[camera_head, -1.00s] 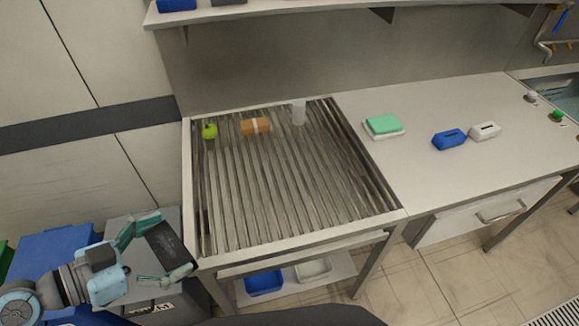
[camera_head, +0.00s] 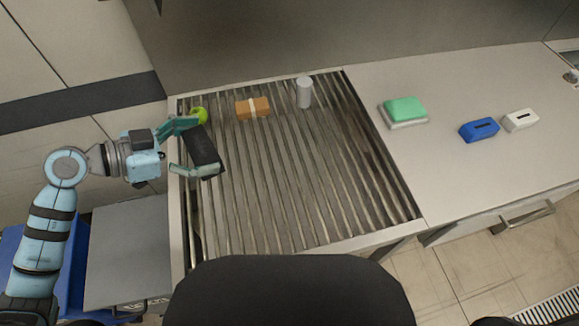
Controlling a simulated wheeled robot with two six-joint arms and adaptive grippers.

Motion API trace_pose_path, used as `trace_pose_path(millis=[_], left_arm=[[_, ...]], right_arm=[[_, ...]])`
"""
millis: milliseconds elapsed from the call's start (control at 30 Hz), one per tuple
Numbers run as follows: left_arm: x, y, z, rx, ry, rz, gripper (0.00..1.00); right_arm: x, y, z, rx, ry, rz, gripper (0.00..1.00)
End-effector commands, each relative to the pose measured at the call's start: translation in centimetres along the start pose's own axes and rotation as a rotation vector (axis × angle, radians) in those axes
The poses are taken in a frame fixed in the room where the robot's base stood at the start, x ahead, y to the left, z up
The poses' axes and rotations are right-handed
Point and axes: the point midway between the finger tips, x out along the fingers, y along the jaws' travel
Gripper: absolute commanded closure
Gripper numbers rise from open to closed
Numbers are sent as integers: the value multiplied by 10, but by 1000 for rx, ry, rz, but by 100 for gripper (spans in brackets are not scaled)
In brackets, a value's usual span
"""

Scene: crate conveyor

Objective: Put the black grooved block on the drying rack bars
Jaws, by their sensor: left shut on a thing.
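The black block (camera_head: 204,152) is held by my left gripper (camera_head: 190,150), with one finger at its far end and one at its near end. The gripper and block are over the left edge of the drying rack (camera_head: 290,180), whose metal bars run from back to front. I cannot tell how high the block is above the bars. Its grooves do not show clearly. My right gripper is not in view.
A green apple (camera_head: 198,114), an orange-brown box with a pale band (camera_head: 252,107) and a grey cylinder (camera_head: 304,92) stand at the back of the rack. The middle and front bars are clear. A green sponge-like block (camera_head: 405,109), a blue block (camera_head: 479,130) and a white block (camera_head: 520,120) sit on the right counter.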

Motion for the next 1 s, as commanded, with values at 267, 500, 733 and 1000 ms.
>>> trace_pose_path(millis=[267, 500, 733, 1000], left_arm=[[51, 0, -55, 94, 9, 259, 53], [83, 1, 23, 90, 5, 265, 53], [106, 1, 79, 95, 6, 261, 53], [123, 1, 121, 96, 6, 261, 53]], right_arm=[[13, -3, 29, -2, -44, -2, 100], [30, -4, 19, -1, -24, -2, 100], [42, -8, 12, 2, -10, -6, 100], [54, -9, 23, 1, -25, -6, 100]])
